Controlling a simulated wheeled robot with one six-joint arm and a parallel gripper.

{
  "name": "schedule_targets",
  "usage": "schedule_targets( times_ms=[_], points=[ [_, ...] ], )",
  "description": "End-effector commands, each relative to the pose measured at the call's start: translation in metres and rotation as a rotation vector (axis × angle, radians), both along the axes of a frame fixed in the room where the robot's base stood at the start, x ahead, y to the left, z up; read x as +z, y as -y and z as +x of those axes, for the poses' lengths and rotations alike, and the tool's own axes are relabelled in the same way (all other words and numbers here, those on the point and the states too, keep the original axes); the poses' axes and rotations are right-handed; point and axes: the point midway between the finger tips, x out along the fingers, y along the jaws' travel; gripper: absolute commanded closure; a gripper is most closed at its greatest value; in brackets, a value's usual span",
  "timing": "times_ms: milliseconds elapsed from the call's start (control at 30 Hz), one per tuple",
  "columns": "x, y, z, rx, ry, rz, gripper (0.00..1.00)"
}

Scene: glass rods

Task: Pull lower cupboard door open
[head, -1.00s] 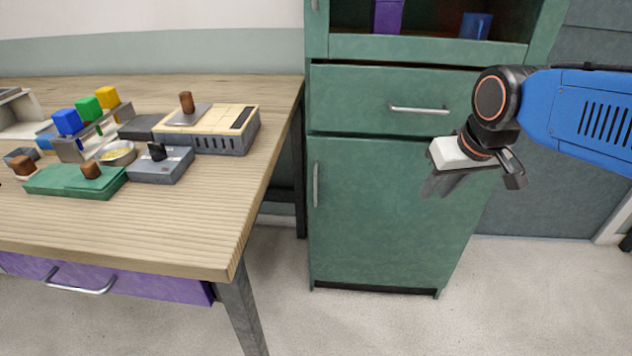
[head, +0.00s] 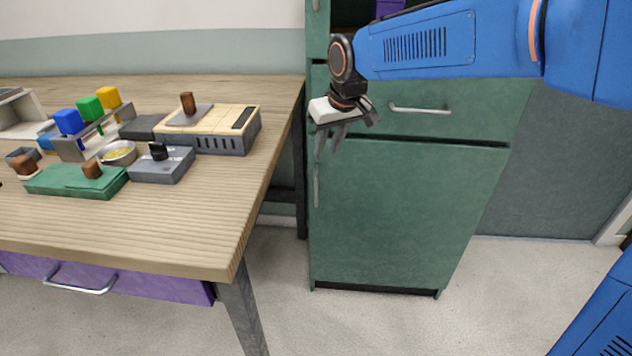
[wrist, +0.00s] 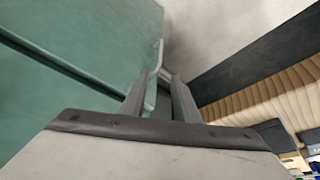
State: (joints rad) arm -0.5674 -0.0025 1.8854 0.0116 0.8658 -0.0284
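The lower cupboard door (head: 405,215) is green and looks shut, below the drawer (head: 420,105). Its upright metal handle (head: 316,185) is near the door's left edge. My gripper (head: 328,143) is in front of the cupboard's left side, at the handle's upper end, fingers pointing down. In the wrist view my gripper (wrist: 160,82) has its two fingers apart, with nothing held between them. The handle (wrist: 158,58) shows just beyond and between the fingertips there. I cannot tell whether they touch. The wrist view also shows the green door (wrist: 105,25).
A wooden table (head: 200,225) stands left of the cupboard, with blocks and boxes on it and a purple drawer (head: 140,285) below. A narrow gap separates table and cupboard. The floor (head: 370,325) in front of the door is clear.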

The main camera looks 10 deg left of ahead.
Motion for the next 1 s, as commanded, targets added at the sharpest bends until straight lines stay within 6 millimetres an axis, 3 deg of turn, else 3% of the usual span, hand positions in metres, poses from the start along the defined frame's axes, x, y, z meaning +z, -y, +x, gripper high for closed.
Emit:
schedule_targets(
  times_ms=[800, 1000],
  points=[
    [-0.127, -0.028, 0.042, -0.001, -0.004, -0.002, 0.72],
    [-0.147, -0.033, 0.050, -0.001, -0.002, -0.001, 0.72]
  ],
)
